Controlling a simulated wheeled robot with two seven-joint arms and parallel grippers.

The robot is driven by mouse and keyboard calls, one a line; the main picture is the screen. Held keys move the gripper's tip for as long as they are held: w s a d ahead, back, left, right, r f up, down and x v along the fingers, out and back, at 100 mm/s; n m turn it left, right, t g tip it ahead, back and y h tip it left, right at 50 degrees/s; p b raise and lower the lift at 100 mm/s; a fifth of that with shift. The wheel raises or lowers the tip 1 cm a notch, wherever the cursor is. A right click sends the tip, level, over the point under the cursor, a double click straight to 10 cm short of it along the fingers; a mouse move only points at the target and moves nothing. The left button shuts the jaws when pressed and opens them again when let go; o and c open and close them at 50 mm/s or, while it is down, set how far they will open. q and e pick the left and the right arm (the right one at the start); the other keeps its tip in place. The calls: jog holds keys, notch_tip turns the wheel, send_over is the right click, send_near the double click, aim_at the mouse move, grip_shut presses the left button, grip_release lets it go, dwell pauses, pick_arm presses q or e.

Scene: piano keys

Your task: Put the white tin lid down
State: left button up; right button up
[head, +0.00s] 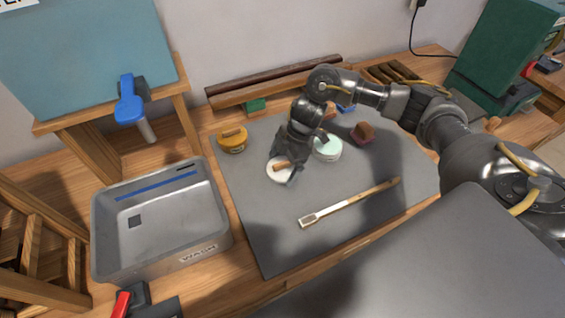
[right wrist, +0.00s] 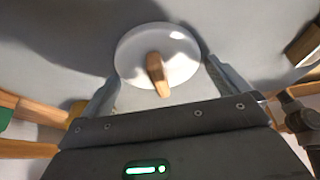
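The white tin lid (head: 279,174) is a round white disc with a wooden handle, near the middle left of the grey mat (head: 300,240). It looks flat on the mat, though a small gap under it could not be seen. In the right wrist view the lid (right wrist: 180,50) sits just beyond the fingertips, handle toward the gripper. My right gripper (head: 284,168) is over the lid, with its fingers (right wrist: 164,78) wide apart on either side and nothing visibly pinched between them. My left gripper is not in view.
A yellow tin (head: 232,144) stands to the left, a pale green tin (head: 327,150) and a maroon brush-like block (head: 362,135) to the right. A flat wooden-handled tool (head: 345,205) lies in front. A grey metal tray (head: 222,232) stands left of the mat.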

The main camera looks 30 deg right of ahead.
jog(key=shift+r, duration=0.15)
jog(key=v, duration=1.2)
